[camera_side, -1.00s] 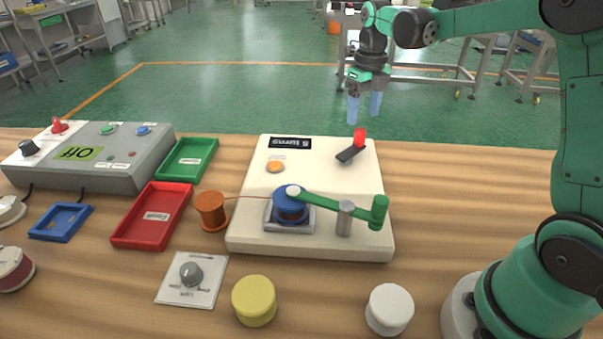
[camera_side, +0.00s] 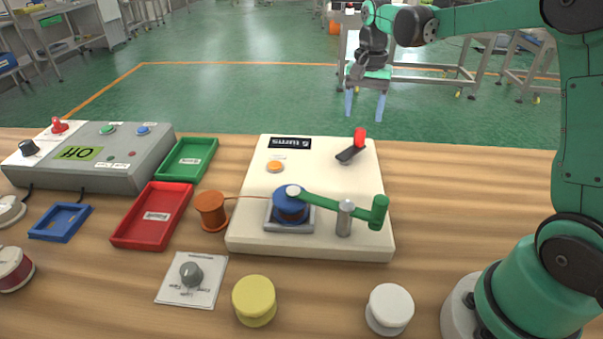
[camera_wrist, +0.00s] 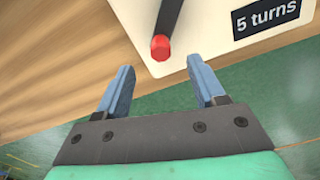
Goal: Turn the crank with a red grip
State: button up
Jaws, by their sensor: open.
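The crank's red grip (camera_side: 360,136) stands on a dark lever arm (camera_side: 350,153) at the back right of the cream winder box (camera_side: 262,180). In the wrist view the red grip (camera_wrist: 160,47) shows just beyond the fingertips, with the dark arm (camera_wrist: 169,17) running up from it. My gripper (camera_side: 367,117) is open and empty, pointing down behind the box's far edge. In the wrist view its two blue fingers (camera_wrist: 165,83) are spread wide, with the grip roughly between their lines but apart from them. A green-handled crank (camera_side: 335,205) sits on the front of the same box.
A blue spool (camera_side: 290,205) on the box is joined by a thread to an orange spool (camera_side: 211,211). A grey control box (camera_side: 100,165) reads "Off". Green (camera_side: 188,160) and red (camera_side: 152,217) trays stand left. Yellow (camera_side: 254,299) and white (camera_side: 389,307) spools stand in front.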

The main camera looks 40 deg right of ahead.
aim_at(365, 132)
jog(key=n, duration=1.4)
jog(key=shift+f, duration=2.75)
grip_shut()
jog(key=shift+s+m, duration=0.3)
jog(key=shift+m, duration=0.4)
jog(key=shift+s+m, duration=0.25)
jog(key=shift+m, duration=0.45)
